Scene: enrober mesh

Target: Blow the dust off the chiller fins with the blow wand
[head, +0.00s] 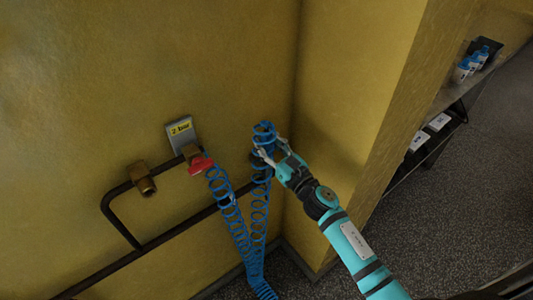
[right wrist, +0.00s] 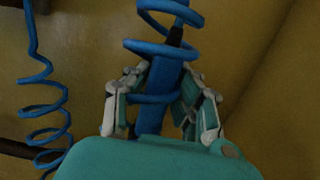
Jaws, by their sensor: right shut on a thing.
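My right gripper (head: 268,150) is at the wall near the inner corner, shut on the blue blow wand. In the right wrist view the wand's blue body (right wrist: 168,78) stands between the two fingers, with loops of blue coiled hose (right wrist: 152,99) around it. The hose (head: 240,228) hangs down in a long loop, one strand by the red valve handle (head: 201,164) and the other by my gripper. The chiller fins and my left gripper are not in view.
A "2 bar" label (head: 180,128) is on a plate above the valve. A dark pipe (head: 172,233) with a brass fitting (head: 142,178) runs along the yellow wall. A wall edge and shelves with bottles (head: 468,66) are at right.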

